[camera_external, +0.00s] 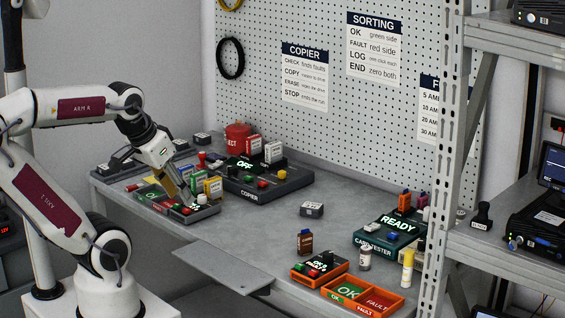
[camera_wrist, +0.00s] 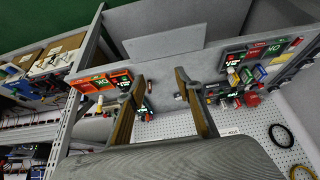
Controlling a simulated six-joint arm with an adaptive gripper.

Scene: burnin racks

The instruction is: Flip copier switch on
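The copier (camera_external: 258,190) is a dark flat unit on the bench below the pegboard, with a display reading OFF (camera_external: 245,164). Small red and green controls and upright coloured blocks sit on it; I cannot tell which control is the switch. In the wrist view the copier area is small and cluttered at the right, beside the right finger. My gripper (camera_wrist: 160,105) is open, its two brown fingers wide apart with nothing held between them. In the external view my gripper (camera_external: 181,190) is left of the copier, over a dark tray, and hides part of it.
The dark tray (camera_external: 202,213) holds coloured blocks and buttons. A red cylinder (camera_external: 238,138) stands behind the copier. The READY tester (camera_external: 382,242) and the orange OK/FAULT tray (camera_external: 364,310) are at the right. The bench middle is mostly clear, with one small grey block (camera_external: 311,209).

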